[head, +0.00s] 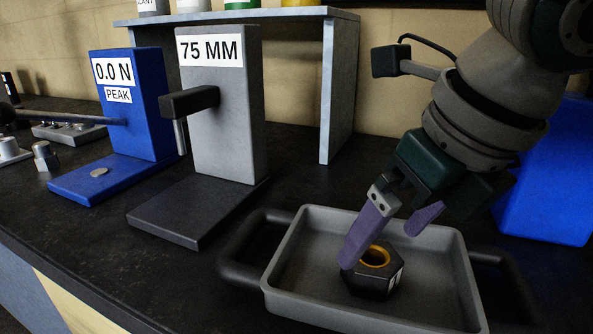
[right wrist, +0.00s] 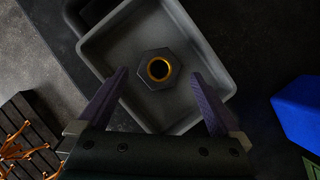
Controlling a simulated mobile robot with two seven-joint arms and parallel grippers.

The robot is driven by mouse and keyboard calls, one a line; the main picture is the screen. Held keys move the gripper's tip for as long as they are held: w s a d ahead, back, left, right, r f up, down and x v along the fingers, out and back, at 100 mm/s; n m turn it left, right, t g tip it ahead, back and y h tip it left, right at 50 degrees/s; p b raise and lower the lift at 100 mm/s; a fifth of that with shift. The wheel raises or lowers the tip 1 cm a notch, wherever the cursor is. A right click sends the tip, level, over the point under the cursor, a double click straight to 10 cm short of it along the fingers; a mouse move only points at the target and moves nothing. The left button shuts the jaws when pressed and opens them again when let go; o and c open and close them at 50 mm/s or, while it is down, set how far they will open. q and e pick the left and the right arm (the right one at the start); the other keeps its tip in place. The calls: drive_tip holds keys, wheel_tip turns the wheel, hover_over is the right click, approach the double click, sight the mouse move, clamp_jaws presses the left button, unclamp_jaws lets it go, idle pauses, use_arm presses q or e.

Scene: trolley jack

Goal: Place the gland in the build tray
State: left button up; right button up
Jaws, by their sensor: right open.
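The gland (head: 372,272) is a dark hexagonal nut-like part with a yellow-orange ring around its bore and a small white label on its side. It sits flat inside the grey build tray (head: 455,271), near the middle, and also shows in the right wrist view (right wrist: 159,69). My right gripper (head: 385,247) is open above the tray, with its purple fingers apart. In the right wrist view the open fingers (right wrist: 160,78) stand on either side of the gland with gaps, not touching it. My left gripper is not in view.
A grey 75 MM gauge (head: 222,110) and a blue force gauge (head: 139,110) stand left of the tray. A shelf (head: 338,90) is behind. A blue bin (head: 550,180) stands at the right. Orange parts (right wrist: 25,140) lie at lower left in the wrist view.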

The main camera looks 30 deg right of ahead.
drive_tip(key=v, duration=0.7)
drive_tip(key=shift+r+p, duration=0.3)
drive_tip(key=shift+s, duration=0.15)
